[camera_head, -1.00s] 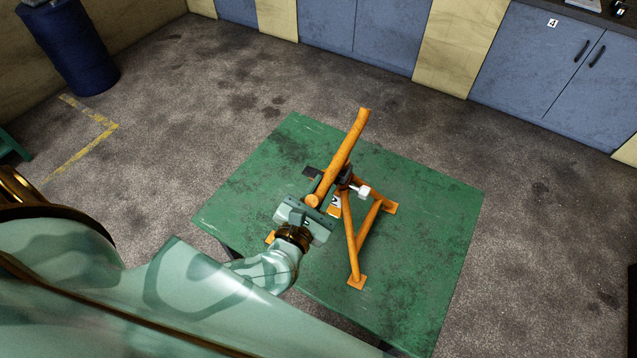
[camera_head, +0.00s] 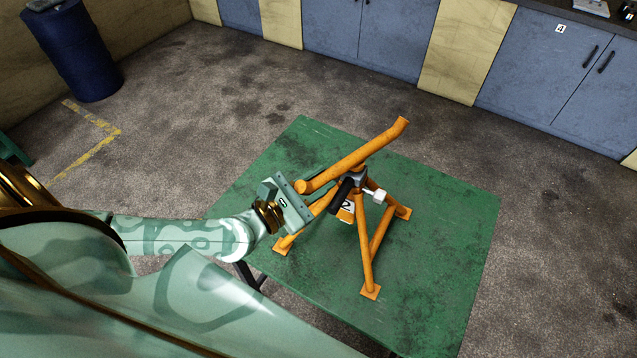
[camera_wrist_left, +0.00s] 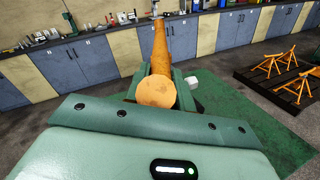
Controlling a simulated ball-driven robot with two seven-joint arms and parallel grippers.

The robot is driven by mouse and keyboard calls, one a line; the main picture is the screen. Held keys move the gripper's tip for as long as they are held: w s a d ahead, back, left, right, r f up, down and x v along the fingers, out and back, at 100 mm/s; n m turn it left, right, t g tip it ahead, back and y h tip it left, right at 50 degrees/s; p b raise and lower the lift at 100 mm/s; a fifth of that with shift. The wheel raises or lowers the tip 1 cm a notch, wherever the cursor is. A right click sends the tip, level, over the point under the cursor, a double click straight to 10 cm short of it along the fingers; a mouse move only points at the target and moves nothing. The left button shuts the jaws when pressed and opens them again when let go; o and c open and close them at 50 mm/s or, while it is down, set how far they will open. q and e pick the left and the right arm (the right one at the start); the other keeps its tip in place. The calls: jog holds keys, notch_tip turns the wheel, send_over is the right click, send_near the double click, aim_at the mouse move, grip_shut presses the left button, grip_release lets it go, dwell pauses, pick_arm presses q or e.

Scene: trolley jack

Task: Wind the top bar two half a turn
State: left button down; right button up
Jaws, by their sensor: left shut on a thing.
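The top bar (camera_head: 358,160) is an orange tube across the top of an orange stand (camera_head: 367,250) with splayed legs. The stand carries a white plate marked 2 (camera_head: 346,212). The bar runs from near left to far right in the head view. My left gripper (camera_head: 314,190) is shut on the bar close to its near end. In the left wrist view its fingers lie on both sides of the bar (camera_wrist_left: 157,92), whose round end faces the camera. The fingertips are partly hidden by the bar in the head view. My right gripper is not in view.
The stand is on a green table (camera_head: 440,270) with bare room at the right and front. A black grip and a white knob (camera_head: 378,196) sit at the stand's top. Other orange stands (camera_wrist_left: 298,82) show at the right in the wrist view. Blue cabinets (camera_head: 545,70) line the wall.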

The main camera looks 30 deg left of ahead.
pick_arm(q)
jog(key=c, duration=1.2)
grip_release()
jog(key=shift+w+r, duration=0.15)
jog(key=shift+r, duration=0.05)
jog(key=shift+d+f, duration=0.1)
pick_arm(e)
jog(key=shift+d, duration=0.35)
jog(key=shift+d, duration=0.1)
pick_arm(q)
jog(key=shift+b+v, duration=1.25)
jog(key=shift+v, duration=6.95)
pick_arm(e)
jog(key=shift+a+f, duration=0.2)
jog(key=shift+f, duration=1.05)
